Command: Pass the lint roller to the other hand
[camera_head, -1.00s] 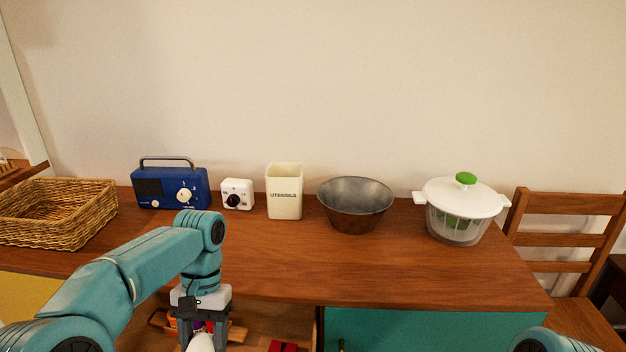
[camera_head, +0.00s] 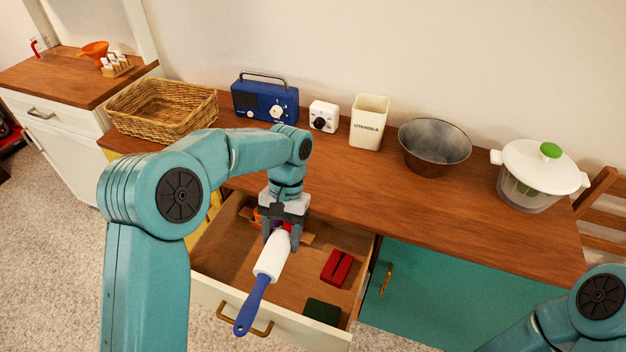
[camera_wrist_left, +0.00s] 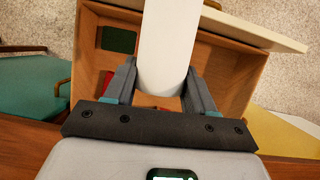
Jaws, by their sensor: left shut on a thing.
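The lint roller has a white roll (camera_head: 272,256) and a blue handle (camera_head: 251,306). My left gripper (camera_head: 280,238) is shut on the far end of the white roll and holds it over the open drawer (camera_head: 228,301). The handle points toward the front of the drawer and down in the head view. In the left wrist view the white roll (camera_wrist_left: 166,45) lies between the two fingers (camera_wrist_left: 160,88). My right gripper is not in view; only part of my right arm shows at the lower right.
The drawer holds a red object (camera_head: 337,267) and a dark green one (camera_head: 322,311). On the counter (camera_head: 440,225) stand a wicker basket (camera_head: 160,110), a blue radio (camera_head: 264,100), a white timer (camera_head: 323,116), a utensils holder (camera_head: 368,122), a metal bowl (camera_head: 434,150) and a salad spinner (camera_head: 538,175).

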